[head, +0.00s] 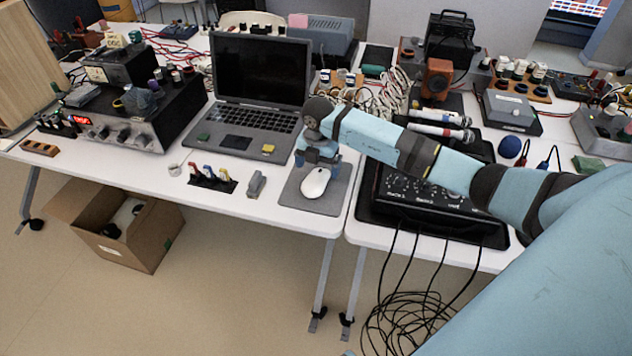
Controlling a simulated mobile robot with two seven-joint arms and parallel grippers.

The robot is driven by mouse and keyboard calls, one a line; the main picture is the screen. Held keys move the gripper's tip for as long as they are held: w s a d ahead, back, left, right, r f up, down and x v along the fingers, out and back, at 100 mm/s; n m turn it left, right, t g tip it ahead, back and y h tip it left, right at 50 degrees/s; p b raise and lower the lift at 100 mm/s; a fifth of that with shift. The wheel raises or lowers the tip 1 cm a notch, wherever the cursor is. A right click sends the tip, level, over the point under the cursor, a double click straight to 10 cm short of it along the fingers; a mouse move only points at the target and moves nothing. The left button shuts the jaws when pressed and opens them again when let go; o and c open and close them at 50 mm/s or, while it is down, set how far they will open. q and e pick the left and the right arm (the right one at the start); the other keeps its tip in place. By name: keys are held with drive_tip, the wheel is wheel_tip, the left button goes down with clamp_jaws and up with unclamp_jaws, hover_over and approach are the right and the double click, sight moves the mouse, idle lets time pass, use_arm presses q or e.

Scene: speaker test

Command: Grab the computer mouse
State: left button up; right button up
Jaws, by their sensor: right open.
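The white computer mouse (315,183) lies on a grey mouse pad (292,200) near the front edge of the table, to the right of the laptop. My right arm comes in from the right. Its gripper (317,163) points down just above and behind the mouse. The gripper is open, with its fingers close to the far end of the mouse. I cannot tell whether they touch it. My left gripper is not in view.
An open laptop (260,70) stands behind the pad. A small grey object (256,184) and connectors on a dark patch (212,180) lie left of the pad. A black mixer (425,195) sits at right, its cables hanging down. An open cardboard box (140,240) is on the floor.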

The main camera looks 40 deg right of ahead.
sight(318, 173)
wheel_tip(318, 173, down, 4)
drive_tip(key=shift+f, duration=0.1)
drive_tip(key=c, duration=1)
